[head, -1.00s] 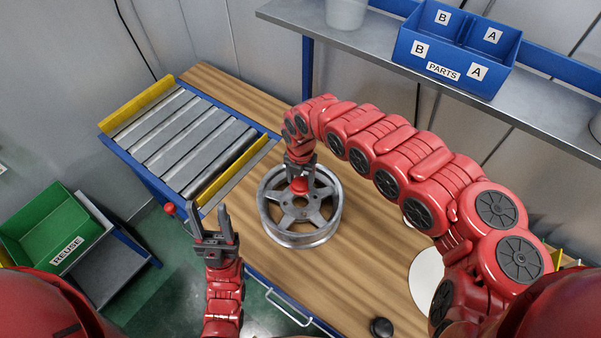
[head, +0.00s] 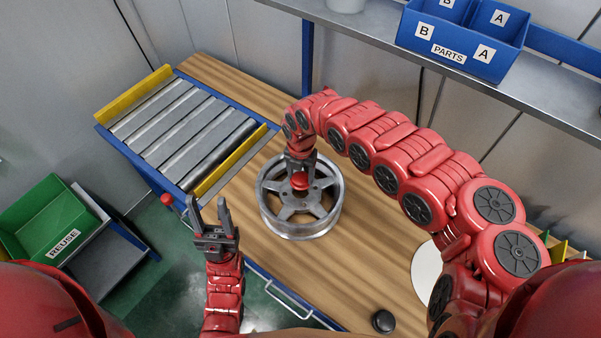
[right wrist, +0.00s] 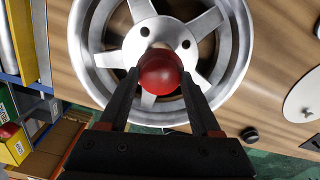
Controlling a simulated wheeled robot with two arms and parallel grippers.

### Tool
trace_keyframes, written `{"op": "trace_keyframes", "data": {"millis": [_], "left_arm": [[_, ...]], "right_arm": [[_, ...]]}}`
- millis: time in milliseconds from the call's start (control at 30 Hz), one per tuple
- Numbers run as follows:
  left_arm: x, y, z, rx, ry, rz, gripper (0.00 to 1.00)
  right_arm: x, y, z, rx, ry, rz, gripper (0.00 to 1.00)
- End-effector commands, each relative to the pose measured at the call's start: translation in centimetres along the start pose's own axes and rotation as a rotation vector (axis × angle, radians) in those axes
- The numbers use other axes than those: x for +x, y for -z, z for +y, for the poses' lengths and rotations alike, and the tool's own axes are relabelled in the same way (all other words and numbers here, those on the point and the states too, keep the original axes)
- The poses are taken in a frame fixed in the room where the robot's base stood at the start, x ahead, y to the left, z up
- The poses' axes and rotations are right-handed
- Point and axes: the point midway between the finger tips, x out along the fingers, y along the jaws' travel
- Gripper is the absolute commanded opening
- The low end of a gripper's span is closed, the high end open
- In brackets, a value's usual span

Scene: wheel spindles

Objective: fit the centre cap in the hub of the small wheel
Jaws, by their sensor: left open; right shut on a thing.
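The small wheel (head: 335,212), silver with several spokes, lies flat on the wooden bench. My right gripper (head: 300,176) is over its middle, shut on a red, rounded centre cap (head: 300,182). In the right wrist view the cap (right wrist: 161,72) sits between the fingertips and overlaps the hub (right wrist: 136,48), hiding part of the hub hole. The cap looks slightly off the hub's middle there; I cannot tell whether it touches the hub. My left gripper (head: 209,207) is open and empty, left of the wheel near the bench's front edge.
A roller conveyor (head: 185,130) with yellow rails adjoins the bench at left. A green REUSE bin (head: 45,220) is at far left. A blue PARTS bin (head: 463,45) stands on the back shelf. A black round piece (head: 382,321) and a pale disc (head: 427,275) lie at right.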

Motion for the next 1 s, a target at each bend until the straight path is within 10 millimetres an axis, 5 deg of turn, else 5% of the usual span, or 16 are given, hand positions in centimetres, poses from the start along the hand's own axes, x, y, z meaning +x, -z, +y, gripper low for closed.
{"op": "trace_keyframes", "data": {"millis": [600, 1000], "left_arm": [[-3.0, -0.5, 0.1, 0.000, 0.000, 0.000, 0.50], [-3.5, -0.6, 0.2, 0.000, 0.000, 0.000, 0.50]], "right_arm": [[3.6, 0.0, 0.0, 0.000, 0.000, 0.000, 0.12], [4.3, 0.0, 0.0, -0.001, 0.000, -0.001, 0.12]]}}
